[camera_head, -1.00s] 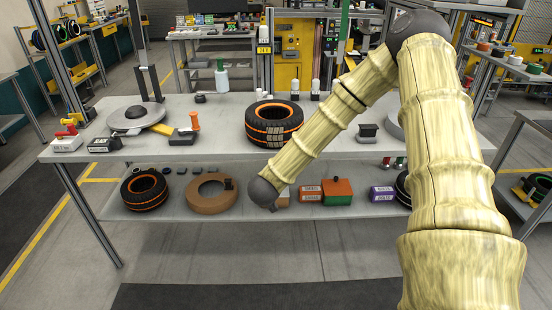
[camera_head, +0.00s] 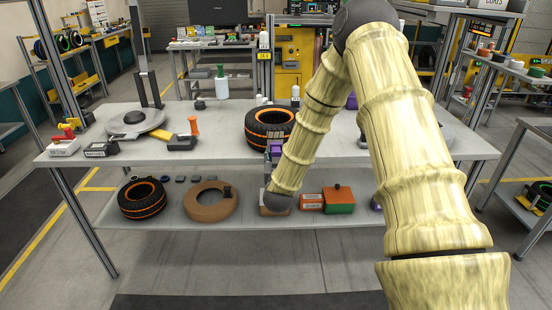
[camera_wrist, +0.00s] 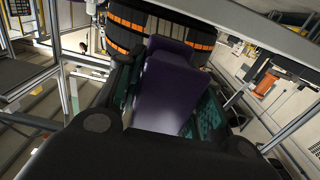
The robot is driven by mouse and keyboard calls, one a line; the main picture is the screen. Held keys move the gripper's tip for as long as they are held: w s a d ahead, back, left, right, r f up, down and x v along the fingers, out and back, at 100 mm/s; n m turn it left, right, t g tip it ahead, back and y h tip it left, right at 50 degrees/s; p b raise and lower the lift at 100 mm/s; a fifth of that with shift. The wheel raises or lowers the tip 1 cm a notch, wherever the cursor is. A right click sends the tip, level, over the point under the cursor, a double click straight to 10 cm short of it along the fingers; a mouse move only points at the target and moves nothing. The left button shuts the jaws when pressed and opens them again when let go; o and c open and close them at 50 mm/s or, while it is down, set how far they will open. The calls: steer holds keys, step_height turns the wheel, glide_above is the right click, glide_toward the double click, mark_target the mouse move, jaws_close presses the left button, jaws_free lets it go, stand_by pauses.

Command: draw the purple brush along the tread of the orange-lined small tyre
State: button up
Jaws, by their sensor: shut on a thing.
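The orange-lined tyre (camera_head: 268,122) lies on the tabletop near its middle. Its tread with orange blocks fills the top of the wrist view (camera_wrist: 200,34). My gripper (camera_wrist: 165,100) is shut on the purple brush (camera_wrist: 168,88), which sits between its green-lined fingers. The brush's far end overlaps the tread in the wrist view; I cannot tell whether it touches. In the head view a bit of purple (camera_head: 275,147) shows just below the tyre's front, and my arm hides most of the gripper.
A second orange-lined tyre (camera_head: 142,198) and a brown ring (camera_head: 209,203) lie on the lower shelf. A round grey plate (camera_head: 135,121), a yellow-handled tool (camera_head: 183,142) and an orange-topped piece (camera_head: 194,126) are left on the tabletop. A green-topped bottle (camera_head: 221,83) stands behind.

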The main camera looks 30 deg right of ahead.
steer(key=shift+x, duration=2.45)
steer(key=shift+w, duration=0.1)
steer(key=o, duration=0.6)
steer(key=shift+c, duration=0.2)
steer(key=c, duration=0.6)
steer(key=shift+o, duration=0.2)
steer(key=shift+w+d, duration=0.2)
steer(key=shift+w, duration=0.15)
steer(key=shift+s+d, duration=0.1)
steer(key=shift+d, duration=0.05)
steer(key=shift+s+d, duration=0.25)
steer(key=shift+d, duration=0.15)
